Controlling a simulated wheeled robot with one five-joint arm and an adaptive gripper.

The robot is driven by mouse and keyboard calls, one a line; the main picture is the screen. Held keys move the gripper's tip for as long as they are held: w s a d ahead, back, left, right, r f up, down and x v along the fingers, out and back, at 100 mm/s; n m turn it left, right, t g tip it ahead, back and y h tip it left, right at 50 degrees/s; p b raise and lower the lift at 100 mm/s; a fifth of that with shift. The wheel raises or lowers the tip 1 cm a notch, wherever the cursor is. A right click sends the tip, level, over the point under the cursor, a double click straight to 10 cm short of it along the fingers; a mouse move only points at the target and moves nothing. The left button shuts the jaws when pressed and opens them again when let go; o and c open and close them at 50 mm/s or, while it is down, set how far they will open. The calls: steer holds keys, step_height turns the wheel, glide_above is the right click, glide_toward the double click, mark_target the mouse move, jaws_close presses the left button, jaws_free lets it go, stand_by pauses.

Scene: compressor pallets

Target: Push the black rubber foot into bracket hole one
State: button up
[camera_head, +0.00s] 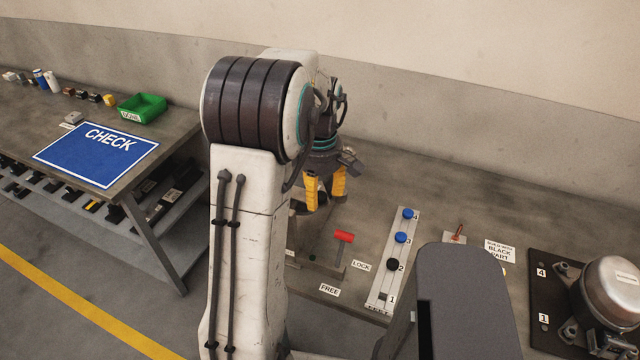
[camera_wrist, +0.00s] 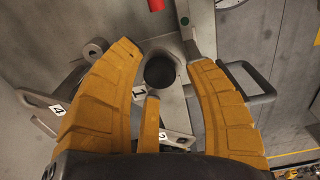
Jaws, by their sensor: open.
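My gripper (camera_head: 326,190) points down with its yellow fingers spread, over the bench behind my arm. In the wrist view, a round black piece that looks like the black rubber foot (camera_wrist: 160,70) lies between the open fingers (camera_wrist: 163,58), beside the label 1. I cannot tell how deep it sits in the hole. The grey bracket (camera_wrist: 178,142) shows around it, with labels 4, 1 and 2; my fingers hide parts of it. In the head view the foot is hidden and the bracket is mostly hidden.
A numbered white strip (camera_head: 392,262) holds blue pieces at 4 and 3 and a black piece at 2. A red-handled lever (camera_head: 344,237) stands near the LOCK and FREE labels. A compressor (camera_head: 611,285) is at right. A green bin (camera_head: 142,106) and blue CHECK mat (camera_head: 95,153) are left.

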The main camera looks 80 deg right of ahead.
mark_target(320, 195)
step_height(320, 195, up, 12)
stand_by(0.6)
stand_by(0.7)
